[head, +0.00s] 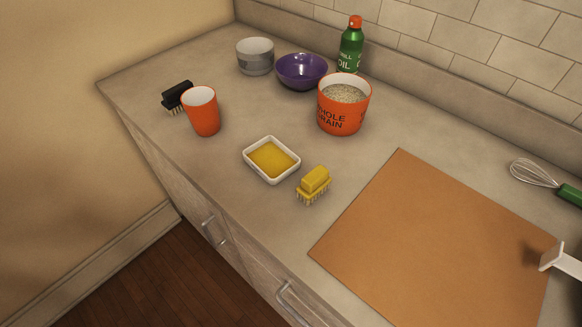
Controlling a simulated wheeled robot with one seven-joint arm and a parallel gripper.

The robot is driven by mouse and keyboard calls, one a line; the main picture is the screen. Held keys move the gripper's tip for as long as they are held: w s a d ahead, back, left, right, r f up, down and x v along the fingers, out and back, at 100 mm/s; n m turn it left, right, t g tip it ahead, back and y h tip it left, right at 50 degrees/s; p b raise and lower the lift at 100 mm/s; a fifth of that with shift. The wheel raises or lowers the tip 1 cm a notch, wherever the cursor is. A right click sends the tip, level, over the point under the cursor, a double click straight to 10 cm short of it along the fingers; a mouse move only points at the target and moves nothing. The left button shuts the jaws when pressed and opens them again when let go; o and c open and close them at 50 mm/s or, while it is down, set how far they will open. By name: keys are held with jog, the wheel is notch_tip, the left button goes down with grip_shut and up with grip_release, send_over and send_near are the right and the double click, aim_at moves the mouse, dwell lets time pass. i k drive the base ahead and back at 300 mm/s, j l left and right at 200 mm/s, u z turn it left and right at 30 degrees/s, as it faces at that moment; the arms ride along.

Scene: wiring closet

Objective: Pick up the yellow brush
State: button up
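The yellow brush (314,184) sits on the counter with its bristles down and its yellow block on top. It stands just right of a small white dish (271,160) filled with something yellow, near the counter's front edge. Part of my gripper (560,259) shows as a white piece at the right edge, over the brown board and far to the right of the brush. The rest of it is cut off by the frame, so I cannot tell whether it is open or shut.
A brown board (430,240) covers the right of the counter, with a whisk (540,176) beyond it. An orange cup (202,112), a black brush (177,97), a grain tub (343,108), a purple bowl (301,71), a grey bowl (255,56) and an oil bottle (351,46) stand behind.

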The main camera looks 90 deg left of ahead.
aim_at(314, 184)
jog(key=u, duration=1.7)
